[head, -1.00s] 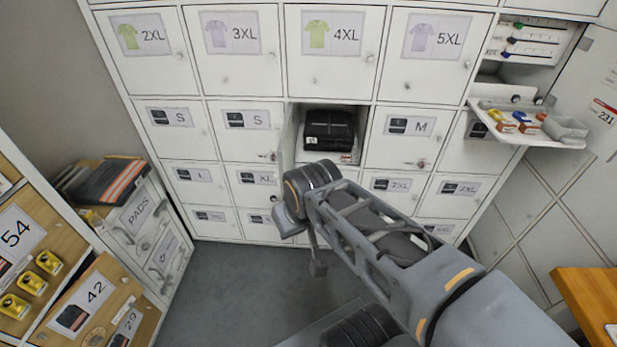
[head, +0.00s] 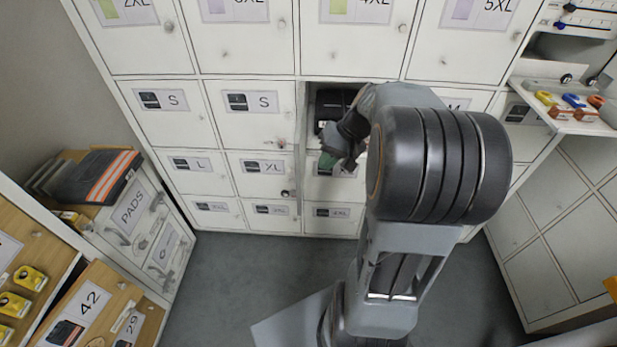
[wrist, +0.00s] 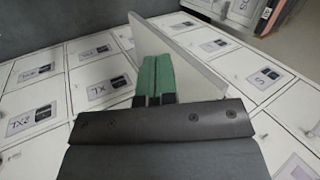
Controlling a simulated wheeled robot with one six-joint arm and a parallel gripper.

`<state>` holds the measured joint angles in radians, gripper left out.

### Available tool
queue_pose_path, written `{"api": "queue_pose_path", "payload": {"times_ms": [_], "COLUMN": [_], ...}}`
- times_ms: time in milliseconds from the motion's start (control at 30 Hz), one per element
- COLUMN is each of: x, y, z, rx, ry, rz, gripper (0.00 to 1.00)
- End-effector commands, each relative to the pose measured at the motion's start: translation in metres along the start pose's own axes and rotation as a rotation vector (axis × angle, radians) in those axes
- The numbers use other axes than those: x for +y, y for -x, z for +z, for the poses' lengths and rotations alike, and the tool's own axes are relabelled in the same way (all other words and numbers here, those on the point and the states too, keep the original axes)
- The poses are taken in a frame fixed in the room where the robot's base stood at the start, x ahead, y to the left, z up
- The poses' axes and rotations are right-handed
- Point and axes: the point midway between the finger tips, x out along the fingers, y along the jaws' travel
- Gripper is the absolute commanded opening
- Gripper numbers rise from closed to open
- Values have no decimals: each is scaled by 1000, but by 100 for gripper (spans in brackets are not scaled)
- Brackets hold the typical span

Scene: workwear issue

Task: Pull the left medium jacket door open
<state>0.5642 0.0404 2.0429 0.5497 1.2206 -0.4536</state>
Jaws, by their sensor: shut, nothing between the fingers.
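The left medium jacket door (head: 300,125) stands swung out from its compartment. In the head view it is a thin, nearly edge-on white strip, and its label is not readable. In the wrist view the door (wrist: 195,58) is a white panel standing out from the locker front. The compartment behind it holds a folded black jacket (head: 330,104), partly hidden by my arm. My gripper (head: 327,163) is shut and empty, on the opening side of the door. Its green fingers (wrist: 154,76) overlap the panel in the wrist view; I cannot tell whether they touch it.
Closed lockers surround the compartment, including an S door (head: 248,112) to the left and an XL door (head: 262,176) below it. A shelf with small coloured items (head: 572,112) juts out at right. A pads cabinet (head: 135,218) stands at left. The grey floor (head: 235,280) is clear.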

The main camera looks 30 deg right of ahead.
Motion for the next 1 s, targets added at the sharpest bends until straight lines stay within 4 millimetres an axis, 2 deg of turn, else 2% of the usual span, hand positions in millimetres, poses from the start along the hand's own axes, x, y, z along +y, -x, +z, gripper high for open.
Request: {"api": "queue_pose_path", "payload": {"times_ms": [33,200,367,567,900,1000], "x": [22,66,85,81,62,55], "y": [-6,-6,-7,-28,-90,-102], "z": [-13,-40,-52,-56,-62,-63], "rx": [4,43,73,76,74,75], "ry": [-40,-101,-120,-122,-122,-121], "rz": [-57,-213,-285,-303,-301,-299], "gripper": [0,0,0,0,0,0]}}
